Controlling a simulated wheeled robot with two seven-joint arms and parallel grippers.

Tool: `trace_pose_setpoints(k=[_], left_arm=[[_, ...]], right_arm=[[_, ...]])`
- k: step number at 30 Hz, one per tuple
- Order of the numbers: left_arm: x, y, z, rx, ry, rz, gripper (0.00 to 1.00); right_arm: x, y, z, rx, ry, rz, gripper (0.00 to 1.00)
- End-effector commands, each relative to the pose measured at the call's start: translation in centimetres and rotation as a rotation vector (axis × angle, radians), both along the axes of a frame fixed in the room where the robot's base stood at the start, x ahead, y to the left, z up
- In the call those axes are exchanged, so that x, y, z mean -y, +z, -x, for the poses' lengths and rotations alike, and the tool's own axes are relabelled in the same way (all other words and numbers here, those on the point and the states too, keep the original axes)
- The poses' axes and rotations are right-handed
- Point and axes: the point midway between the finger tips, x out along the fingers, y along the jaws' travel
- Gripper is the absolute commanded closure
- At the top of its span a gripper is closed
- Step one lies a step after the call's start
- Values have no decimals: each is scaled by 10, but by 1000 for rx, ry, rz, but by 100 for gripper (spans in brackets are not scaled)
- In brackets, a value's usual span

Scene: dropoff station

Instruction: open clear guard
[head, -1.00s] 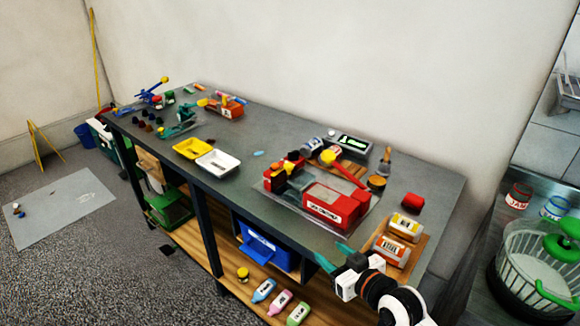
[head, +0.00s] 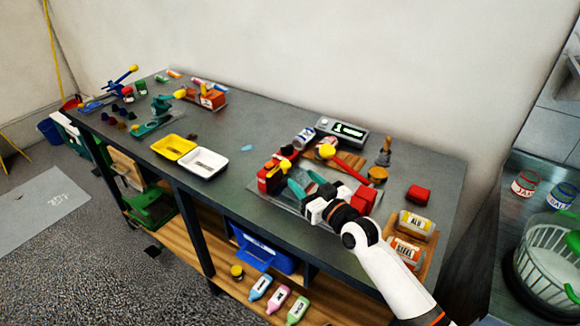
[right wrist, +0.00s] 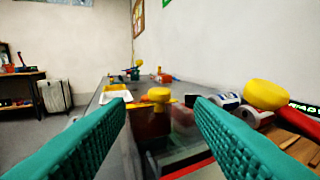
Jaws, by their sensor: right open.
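The red machine (head: 271,178) stands on a grey base plate (head: 262,195) near the front edge of the bench. My right gripper (head: 304,182) is open and empty over this machine, its teal fingers pointing left along the bench; its wrist covers much of the red housing. In the right wrist view, a dark red block with a yellow knob (right wrist: 158,95) shows between the open fingers (right wrist: 160,110), ahead of them. A see-through panel, seemingly the clear guard (right wrist: 184,118), shows faintly beside the block. I cannot tell whether the fingers touch it. My left gripper is not in view.
A red lever with a yellow ball (head: 326,151) and a grey display box (head: 342,132) are behind the machine. Yellow (head: 173,147) and white (head: 203,164) trays lie to the left. ALU and STEEL blocks sit on a wooden tray (head: 427,262) at the right.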

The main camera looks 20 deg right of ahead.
Motion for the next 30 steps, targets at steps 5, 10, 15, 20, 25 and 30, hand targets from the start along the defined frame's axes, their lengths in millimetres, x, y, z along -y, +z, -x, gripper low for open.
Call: trace_pose_setpoints(k=[5, 10, 15, 20, 25, 30], left_arm=[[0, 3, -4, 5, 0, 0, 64], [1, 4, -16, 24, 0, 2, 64], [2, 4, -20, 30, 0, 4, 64], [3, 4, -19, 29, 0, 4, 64], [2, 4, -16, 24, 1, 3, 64], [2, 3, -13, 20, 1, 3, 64]], right_arm=[[-10, 2, -35, 2, 0, -1, 52], [-16, 1, -55, 0, 1, -1, 52], [-18, 0, -63, 0, 0, 0, 52], [-18, 0, -63, -1, 0, 0, 52], [-18, 0, -63, 0, 0, 0, 65], [-18, 0, -63, 0, 0, 0, 92]])
